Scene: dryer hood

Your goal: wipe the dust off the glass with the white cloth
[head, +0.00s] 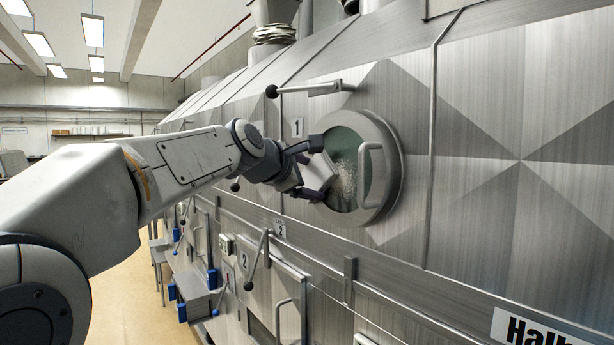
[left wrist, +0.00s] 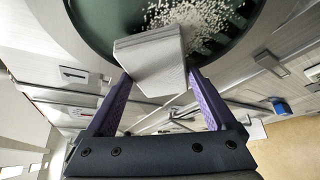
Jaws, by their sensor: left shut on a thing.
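The round glass (head: 345,160) sits in a metal-rimmed porthole on the steel dryer hood. Pale speckled dust (head: 347,180) shows on its right part in the head view, and the dust (left wrist: 195,18) also shows near the top of the left wrist view. My left gripper (head: 312,168) is at the left side of the glass, shut on the white cloth (head: 319,172). In the left wrist view the cloth (left wrist: 150,62) is a pale folded block between the purple fingers, overlapping the glass (left wrist: 110,20) and part of the dust. I cannot tell whether it touches the glass. My right gripper is not in view.
A curved metal handle (head: 366,175) stands out at the right of the porthole. A lever with a black knob (head: 310,89) juts out above it. More levers and a lower hatch (head: 277,300) are below. Open floor (head: 125,300) lies at the lower left.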

